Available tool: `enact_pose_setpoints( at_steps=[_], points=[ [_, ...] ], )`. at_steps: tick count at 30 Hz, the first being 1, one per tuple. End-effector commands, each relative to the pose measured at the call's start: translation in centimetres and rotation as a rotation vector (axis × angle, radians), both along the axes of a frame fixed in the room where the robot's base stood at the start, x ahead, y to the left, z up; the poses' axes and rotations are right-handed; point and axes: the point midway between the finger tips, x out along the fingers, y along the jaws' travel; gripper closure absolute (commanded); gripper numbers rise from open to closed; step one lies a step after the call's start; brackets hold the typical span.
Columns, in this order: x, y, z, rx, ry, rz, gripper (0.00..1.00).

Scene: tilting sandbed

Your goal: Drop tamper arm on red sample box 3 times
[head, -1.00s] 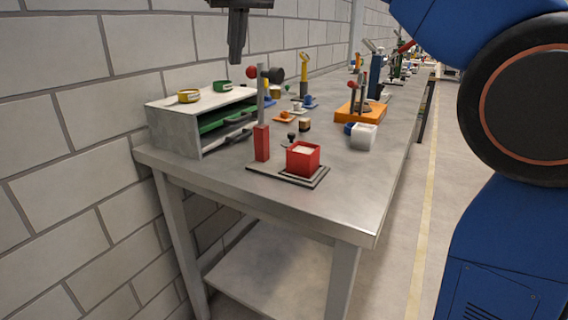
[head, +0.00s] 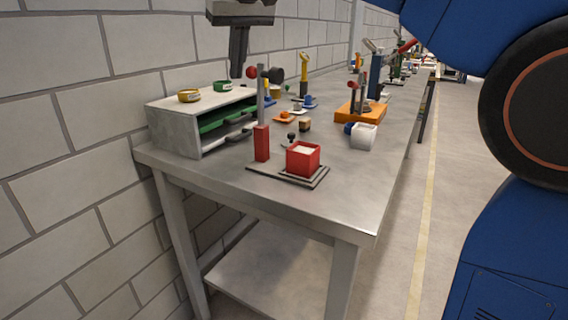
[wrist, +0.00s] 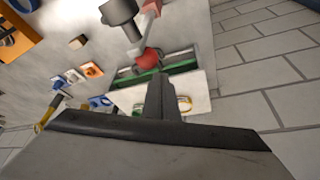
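The red sample box (head: 303,160), open-topped with pale filling, sits on a flat dark-edged plate (head: 318,180) near the bench's front. Beside it stands the tamper's red post base (head: 262,143) with a grey upright. The tamper arm at its top has a red ball knob (head: 252,72) at the left and a dark cylinder (head: 277,74) at the right, raised above the box. My gripper (head: 237,76) points down, empty, just left of the knob in the head view. In the wrist view its fingers (wrist: 162,82) look together, just below the red knob (wrist: 148,59); contact is unclear.
A grey shelf unit (head: 170,128) with green and dark trays stands left by the wall, with yellow (head: 189,95) and green (head: 222,86) rings on top. Behind are small coloured blocks, an orange fixture (head: 361,112) and a white container (head: 363,136). The bench's front right is clear.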

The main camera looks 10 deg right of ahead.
Motion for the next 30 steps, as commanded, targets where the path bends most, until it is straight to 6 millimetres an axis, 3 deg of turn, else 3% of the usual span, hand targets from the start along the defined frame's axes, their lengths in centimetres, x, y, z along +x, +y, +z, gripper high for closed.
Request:
enact_pose_setpoints(
  at_steps=[30],
  points=[
    [-2.0,-2.6,0.1,0.0,0.0,-0.001,1.0]
  ],
)
